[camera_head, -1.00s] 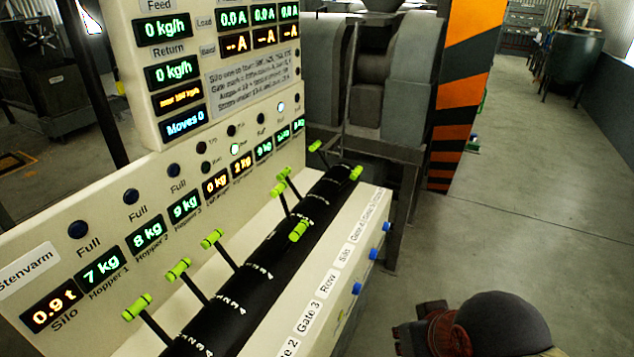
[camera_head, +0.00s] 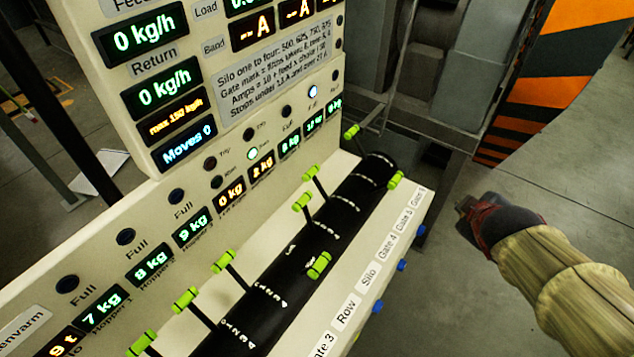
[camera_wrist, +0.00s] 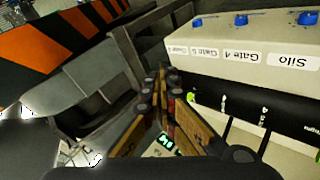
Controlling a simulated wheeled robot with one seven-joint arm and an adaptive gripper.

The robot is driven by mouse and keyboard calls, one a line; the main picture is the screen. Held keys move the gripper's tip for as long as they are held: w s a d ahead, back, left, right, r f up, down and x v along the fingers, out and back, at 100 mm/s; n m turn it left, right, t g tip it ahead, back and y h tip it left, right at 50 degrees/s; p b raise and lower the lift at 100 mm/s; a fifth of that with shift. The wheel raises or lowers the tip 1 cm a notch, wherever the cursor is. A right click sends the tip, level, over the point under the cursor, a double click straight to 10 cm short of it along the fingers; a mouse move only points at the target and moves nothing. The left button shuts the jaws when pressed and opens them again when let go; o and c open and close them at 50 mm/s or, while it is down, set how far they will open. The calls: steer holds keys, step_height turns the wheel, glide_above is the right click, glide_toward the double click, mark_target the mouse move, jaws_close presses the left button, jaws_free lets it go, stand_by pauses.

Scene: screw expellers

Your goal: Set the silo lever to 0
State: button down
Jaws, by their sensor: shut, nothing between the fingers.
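The Silo label (camera_head: 369,276) is on the console's front edge, between Row and Gate 4; it also shows upside down in the wrist view (camera_wrist: 293,61). Going by the label order, the silo lever (camera_head: 303,201) is the green-tipped lever leaning toward the display panel, close beside another green-tipped lever (camera_head: 310,172). Its exact scale position is too small to read. My gripper (camera_head: 464,208) is shut and empty, right of the console beyond the Gate 6 end, apart from every lever. In the wrist view its fingers (camera_wrist: 166,88) are together.
Other green-tipped levers line the black curved strip; one lever (camera_head: 319,265) leans toward the front edge. Blue knobs (camera_head: 402,265) project from the front face. The upright display panel (camera_head: 250,90) rises behind. Open floor lies at right.

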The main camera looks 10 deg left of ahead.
steer(key=w+a+r+n+y+p, duration=0.1)
steer(key=w+a+n+y+p, duration=0.1)
steer(key=w+a+n+p, duration=0.3)
steer(key=n+g+y+p, duration=0.5)
steer(key=n+y+p, duration=0.5)
steer(key=n, duration=0.5)
glide_toward(306, 203)
steer(key=x, duration=0.6)
steer(key=shift+w, duration=0.2)
steer(key=shift+a+f, duration=0.1)
steer(key=shift+f, duration=0.05)
